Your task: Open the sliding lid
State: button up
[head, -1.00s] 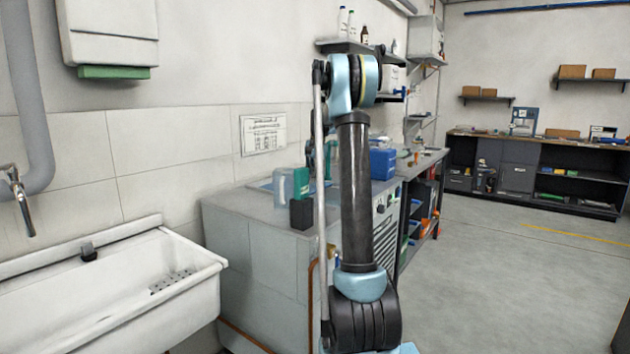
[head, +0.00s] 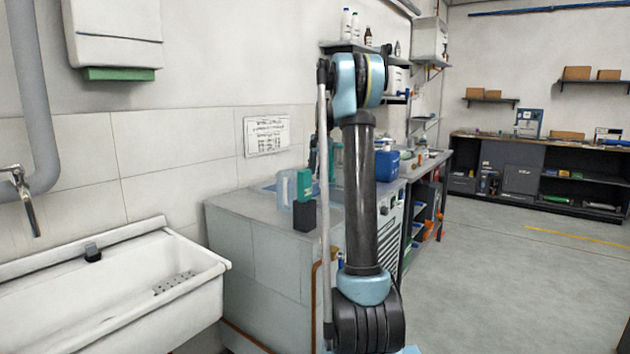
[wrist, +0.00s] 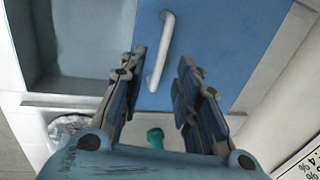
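The blue sliding lid (wrist: 215,40) fills the upper middle of the wrist view, with a white bar handle (wrist: 165,45) on it. A grey recess (wrist: 85,45) lies open to the left of the lid. My gripper (wrist: 160,58) is open and empty, its two fingers on either side of the handle in the picture. I cannot tell how far above the lid the fingertips are. In the head view the unit (head: 250,245) is a pale cabinet, and a strip of blue shows on its top (head: 268,187). My arm hides much of it there.
A clear jug (head: 284,189), a green item (head: 304,184) and a black box (head: 304,215) stand on the unit's near end. A white sink (head: 120,290) is at left. A blue box (head: 387,165) stands behind my arm. The floor at right is clear.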

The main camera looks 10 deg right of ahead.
notch_tip(320, 180, up, 8)
jog(key=s+d, duration=0.1)
jog(key=shift+r, duration=0.15)
jog(key=shift+d, duration=0.1)
